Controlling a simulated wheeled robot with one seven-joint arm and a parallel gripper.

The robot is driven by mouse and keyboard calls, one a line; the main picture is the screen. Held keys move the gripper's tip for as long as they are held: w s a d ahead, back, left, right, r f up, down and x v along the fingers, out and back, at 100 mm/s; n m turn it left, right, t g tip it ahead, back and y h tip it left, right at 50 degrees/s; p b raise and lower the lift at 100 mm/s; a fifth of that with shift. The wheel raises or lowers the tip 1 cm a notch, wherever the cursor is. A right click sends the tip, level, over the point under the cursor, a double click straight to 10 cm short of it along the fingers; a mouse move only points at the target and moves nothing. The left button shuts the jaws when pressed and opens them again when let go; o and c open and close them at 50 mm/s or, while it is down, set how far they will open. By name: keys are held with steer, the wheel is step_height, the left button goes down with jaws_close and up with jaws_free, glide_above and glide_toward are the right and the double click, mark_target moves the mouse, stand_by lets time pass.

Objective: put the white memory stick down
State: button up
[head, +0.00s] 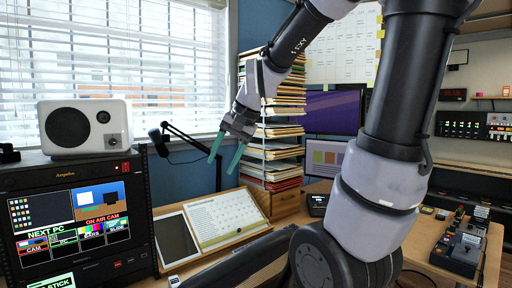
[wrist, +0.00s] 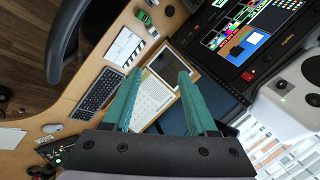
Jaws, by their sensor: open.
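My gripper (head: 221,165) has two teal fingers, spread apart, and hangs in the air above the desk in front of the paper stack. In the wrist view its fingers (wrist: 160,75) are open with nothing between them. I cannot make out the white memory stick for certain. A small white item (head: 174,281) lies at the bottom edge of the head view, beside the monitor rack. Small white and green items (wrist: 152,32) lie on the desk in the wrist view, too small to identify.
The monitor rack (head: 140,220) with a white speaker (head: 85,127) stands left. A wooden board (head: 245,203) with tablet and sheet lies below my gripper. A tall paper stack (head: 272,150) stands behind. A keyboard (wrist: 101,89) and mouse (wrist: 52,128) lie on the desk; a chair is near.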

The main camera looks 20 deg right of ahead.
steer(key=s+d+r+n+t+h, duration=0.1)
steer(key=s+d+r, duration=0.3)
steer(key=s, duration=0.5)
steer(key=shift+s+d+r+n+t+h, duration=0.2)
steer(key=shift+s+d+n+t+h, duration=0.1)
steer(key=shift+d+n+t, duration=0.4)
steer(key=shift+a, duration=0.15)
